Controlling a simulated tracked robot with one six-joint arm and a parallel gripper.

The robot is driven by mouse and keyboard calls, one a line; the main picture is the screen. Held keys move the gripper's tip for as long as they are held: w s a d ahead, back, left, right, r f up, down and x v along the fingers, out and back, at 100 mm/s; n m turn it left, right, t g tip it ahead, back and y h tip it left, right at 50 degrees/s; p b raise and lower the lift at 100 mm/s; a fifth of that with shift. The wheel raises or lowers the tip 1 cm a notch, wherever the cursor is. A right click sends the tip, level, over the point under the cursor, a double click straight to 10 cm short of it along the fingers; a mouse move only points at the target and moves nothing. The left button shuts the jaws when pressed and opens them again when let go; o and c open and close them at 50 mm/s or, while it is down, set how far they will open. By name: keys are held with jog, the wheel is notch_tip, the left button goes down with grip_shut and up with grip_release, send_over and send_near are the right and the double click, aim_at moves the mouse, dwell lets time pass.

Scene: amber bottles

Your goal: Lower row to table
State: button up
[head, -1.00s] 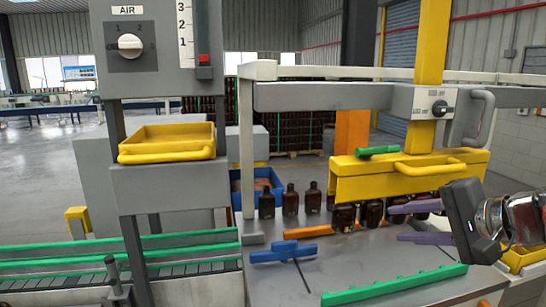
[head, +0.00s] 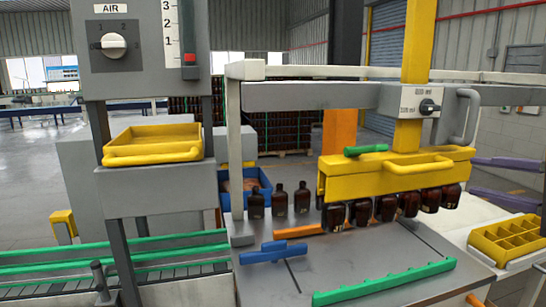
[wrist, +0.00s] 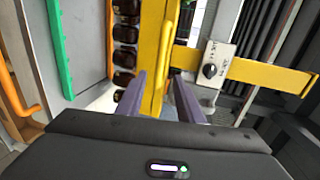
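A row of several amber bottles (head: 386,208) sits along the underside of the yellow lifting head (head: 345,184). Whether their bases touch the grey table (head: 400,255) I cannot tell. The head has a yellow front handle (head: 418,167) and a green lever (head: 366,150) on top. My gripper (head: 472,176) shows as two purple fingers beyond the head's right end. In the wrist view my gripper (wrist: 162,85) is open, with a yellow bar (wrist: 163,55) between or beyond its fingers; contact is unclear. Bottle tops (wrist: 125,55) show left of the bar.
Three bottles (head: 280,200) stand separately at the table's back left. A green toothed strip (head: 385,283), a blue piece (head: 277,252) and an orange bar (head: 298,231) lie on the table. A yellow divided crate (head: 508,238) is at right. A control panel (head: 140,45) stands left.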

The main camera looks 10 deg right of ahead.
aim_at(433, 169)
jog(key=shift+x, duration=6.9)
grip_shut()
